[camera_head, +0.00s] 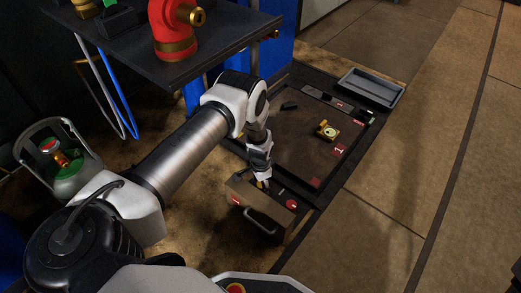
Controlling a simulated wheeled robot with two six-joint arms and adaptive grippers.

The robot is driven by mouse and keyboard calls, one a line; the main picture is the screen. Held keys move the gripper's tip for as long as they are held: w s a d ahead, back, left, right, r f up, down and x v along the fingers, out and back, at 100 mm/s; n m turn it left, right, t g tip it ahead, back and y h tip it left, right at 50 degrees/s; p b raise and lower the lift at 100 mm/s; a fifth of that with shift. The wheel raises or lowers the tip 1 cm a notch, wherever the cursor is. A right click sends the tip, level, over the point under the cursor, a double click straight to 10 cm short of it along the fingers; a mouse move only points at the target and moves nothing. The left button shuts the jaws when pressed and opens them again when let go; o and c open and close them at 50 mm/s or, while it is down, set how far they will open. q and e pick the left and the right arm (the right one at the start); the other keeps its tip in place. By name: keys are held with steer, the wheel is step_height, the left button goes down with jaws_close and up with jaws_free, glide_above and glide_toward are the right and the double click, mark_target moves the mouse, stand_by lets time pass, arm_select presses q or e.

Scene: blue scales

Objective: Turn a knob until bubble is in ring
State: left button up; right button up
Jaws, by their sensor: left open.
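My left gripper (262,183) is small in the view, pointing down at the near-left corner of the low platform (290,150). Its fingers are open, close above or at a brown box (240,190). I cannot tell whether they touch it or have a knob between them. A small yellow-brass piece with a pale round face (328,130), which looks like the bubble level, sits on the platform's right part. The bubble and its ring are too small to make out. A red round knob or button (291,205) is on the box's right end. My right gripper is out of view.
A grey tray (371,91) lies beyond the platform. A dark shelf (225,55) with a red fitting (174,30) overhangs the arm at upper left. A gas cylinder (62,160) stands at left. The floor (410,170) at right is clear.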

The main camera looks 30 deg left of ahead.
arm_select(q)
steer(key=shift+r, duration=0.1)
steer(key=shift+c, duration=0.3)
steer(key=c, duration=1.1)
steer(key=shift+n, duration=0.4)
steer(key=n+p, duration=0.1)
steer(key=n, duration=0.3)
steer(key=shift+d, duration=0.1)
steer(key=n, duration=0.4)
steer(key=shift+d+n+p, duration=0.1)
steer(key=shift+n+p, duration=0.2)
steer(key=shift+p, duration=0.1)
steer(key=shift+n, duration=0.3)
